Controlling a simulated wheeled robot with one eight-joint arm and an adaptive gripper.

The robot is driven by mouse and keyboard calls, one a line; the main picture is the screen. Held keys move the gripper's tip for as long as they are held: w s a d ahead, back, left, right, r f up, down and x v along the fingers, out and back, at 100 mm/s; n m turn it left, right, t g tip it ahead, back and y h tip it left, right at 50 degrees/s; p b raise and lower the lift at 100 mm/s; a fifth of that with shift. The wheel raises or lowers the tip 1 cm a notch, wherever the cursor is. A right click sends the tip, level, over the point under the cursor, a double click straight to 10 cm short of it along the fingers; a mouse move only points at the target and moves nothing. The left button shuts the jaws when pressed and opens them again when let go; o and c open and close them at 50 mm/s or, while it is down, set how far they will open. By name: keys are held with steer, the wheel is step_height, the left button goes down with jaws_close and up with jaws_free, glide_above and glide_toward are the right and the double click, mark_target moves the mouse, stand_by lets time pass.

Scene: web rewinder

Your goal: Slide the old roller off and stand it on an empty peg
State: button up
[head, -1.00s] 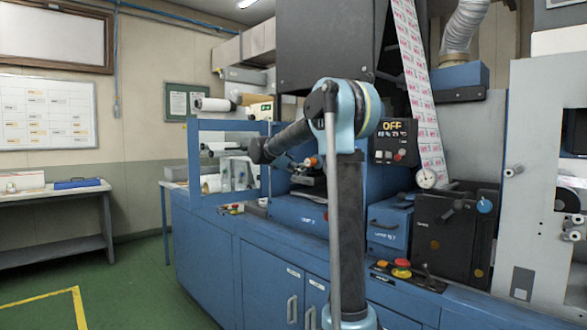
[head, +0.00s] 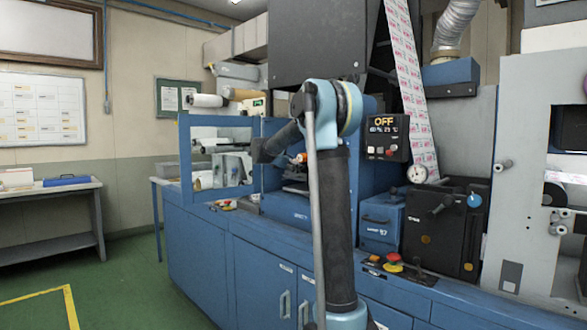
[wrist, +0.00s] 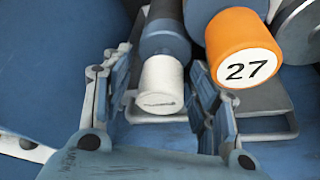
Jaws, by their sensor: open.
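In the wrist view my gripper (wrist: 160,68) is open, one finger on each side of a blue-grey roller (wrist: 163,42) with a white end piece (wrist: 160,88). I cannot tell whether the fingers touch it. An orange cylinder (wrist: 240,45) marked "27" is just right of the right finger. I cannot tell which is the old roller. In the head view a small orange spot (head: 300,158) shows near the end of my arm, on the blue machine; the gripper itself is hidden or too small to make out. No empty peg can be made out.
Grey metal bars (wrist: 260,125) lie below the rollers in the wrist view. In the head view, a blue frame (head: 185,160) stands left of my arm on the blue cabinet (head: 230,255). A control panel (head: 385,138) reads OFF. The green floor (head: 125,280) at left is clear.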

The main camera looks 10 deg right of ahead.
steer(key=c, duration=1.2)
steer(key=shift+o, duration=0.2)
steer(key=s+a, duration=0.9)
steer(key=a, duration=0.3)
stand_by(0.7)
steer(key=o, duration=1.9)
steer(key=shift+c, duration=0.2)
steer(key=shift+a, duration=0.1)
steer(key=v, duration=0.9)
stand_by(0.4)
